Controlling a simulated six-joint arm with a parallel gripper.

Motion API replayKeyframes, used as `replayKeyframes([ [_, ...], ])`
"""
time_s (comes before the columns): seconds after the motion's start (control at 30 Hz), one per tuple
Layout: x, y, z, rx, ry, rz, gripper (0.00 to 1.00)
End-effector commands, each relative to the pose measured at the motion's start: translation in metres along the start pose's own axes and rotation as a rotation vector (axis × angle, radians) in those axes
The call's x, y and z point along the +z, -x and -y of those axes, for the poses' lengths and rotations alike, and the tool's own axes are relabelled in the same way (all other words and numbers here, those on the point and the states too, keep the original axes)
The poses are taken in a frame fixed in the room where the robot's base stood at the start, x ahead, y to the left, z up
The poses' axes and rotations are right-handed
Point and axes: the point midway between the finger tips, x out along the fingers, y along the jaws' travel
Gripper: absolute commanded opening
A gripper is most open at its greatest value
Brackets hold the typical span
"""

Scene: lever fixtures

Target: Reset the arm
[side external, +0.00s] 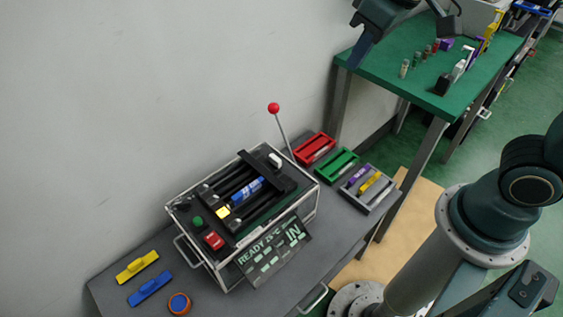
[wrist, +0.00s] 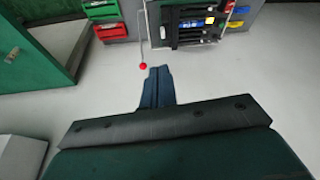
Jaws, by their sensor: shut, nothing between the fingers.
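My gripper (side external: 353,62) hangs high at the top of the side view, near the wall and above the left end of the green table. In the wrist view its two blue fingers (wrist: 158,72) lie together, with nothing between them. The machine box (side external: 245,200) stands on the grey bench, well apart from my gripper. A lever with a red ball (side external: 273,108) rises behind the box. The red ball also shows in the wrist view (wrist: 143,66), just left of my fingertips in the picture; the side view shows it well below them.
Red (side external: 314,148), green (side external: 336,164) and grey (side external: 368,188) trays sit right of the box. Yellow (side external: 137,267) and blue (side external: 150,288) handled blocks and an orange-rimmed round piece (side external: 179,303) lie left. The green table (side external: 400,72) holds small items. A display panel (side external: 275,252) leans in front.

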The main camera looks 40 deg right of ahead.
Motion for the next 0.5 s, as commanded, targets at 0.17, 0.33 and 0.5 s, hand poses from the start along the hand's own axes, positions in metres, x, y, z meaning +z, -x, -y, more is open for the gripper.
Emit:
replayKeyframes([
  [0.17,0.032,0.020,-0.018,0.020,-0.041,-0.046,0.00],
  [0.33,0.063,0.032,-0.032,0.040,-0.078,-0.084,0.00],
  [0.5,0.093,0.039,-0.041,0.062,-0.111,-0.120,0.00],
])
